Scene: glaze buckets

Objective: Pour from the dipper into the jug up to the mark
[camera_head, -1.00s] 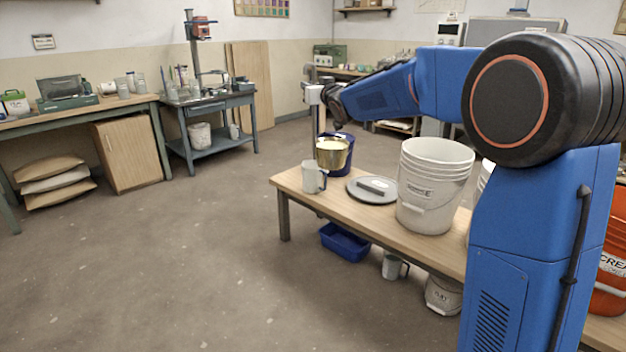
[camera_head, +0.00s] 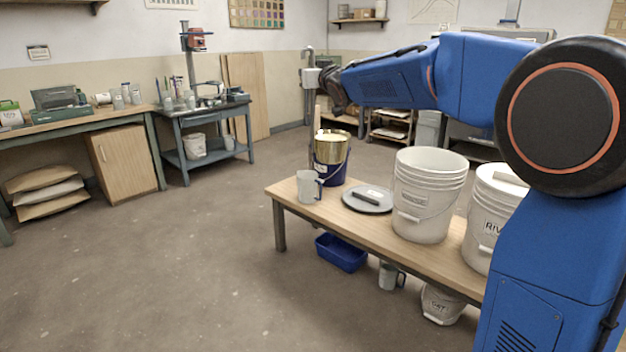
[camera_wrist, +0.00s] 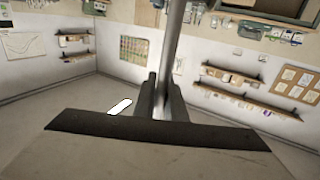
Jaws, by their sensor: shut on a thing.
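A brass-coloured dipper cup (camera_head: 331,145) hangs in the head view, with a pale surface showing at its top. My gripper (camera_head: 328,82) is shut on the dipper's upright handle (camera_head: 317,115); in the wrist view the handle (camera_wrist: 172,50) stands between the two fingers (camera_wrist: 160,98). The grey-white jug (camera_head: 307,187) stands upright near the table's left end, below and left of the cup. The cup overlaps the top of a dark blue bucket (camera_head: 330,174); I cannot tell whether it is above it or in front. The jug's inside and mark cannot be made out.
The wooden table (camera_head: 296,219) also holds a grey lid (camera_head: 356,203) with a dark bar on it, an open white bucket (camera_head: 420,225) and another white bucket (camera_head: 483,240). A blue tub (camera_head: 341,254) and a second jug (camera_head: 390,276) are underneath. Open floor lies left.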

